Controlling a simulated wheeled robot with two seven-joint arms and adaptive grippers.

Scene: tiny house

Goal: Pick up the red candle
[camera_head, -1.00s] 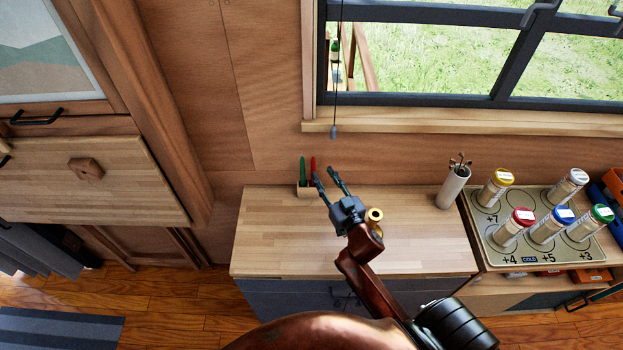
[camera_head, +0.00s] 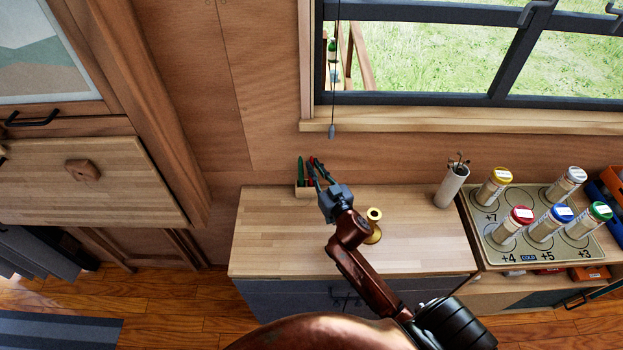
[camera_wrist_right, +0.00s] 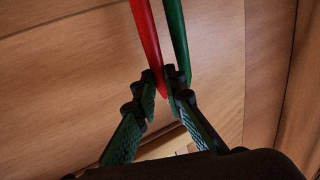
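The red candle stands next to a green candle (camera_head: 300,171) in a small wooden holder (camera_head: 304,191) at the back left of the counter. In the head view my gripper largely covers the red candle. My right gripper (camera_head: 317,166) is at the candles, its fingers pointing to the wall. In the right wrist view the red candle (camera_wrist_right: 147,42) runs down to between the close-set fingertips of my right gripper (camera_wrist_right: 162,78). The green candle (camera_wrist_right: 175,40) lies just right of it, by the right fingertip. Whether the fingers press on the red candle is unclear. My left gripper is out of view.
A brass candlestick (camera_head: 373,226) stands on the counter (camera_head: 270,240) beside my right arm. A pale cylinder with thin tools (camera_head: 451,188) and a tray (camera_head: 525,262) of capped jars are further right. The wall and window (camera_head: 430,55) lie behind. The counter's middle is mostly clear.

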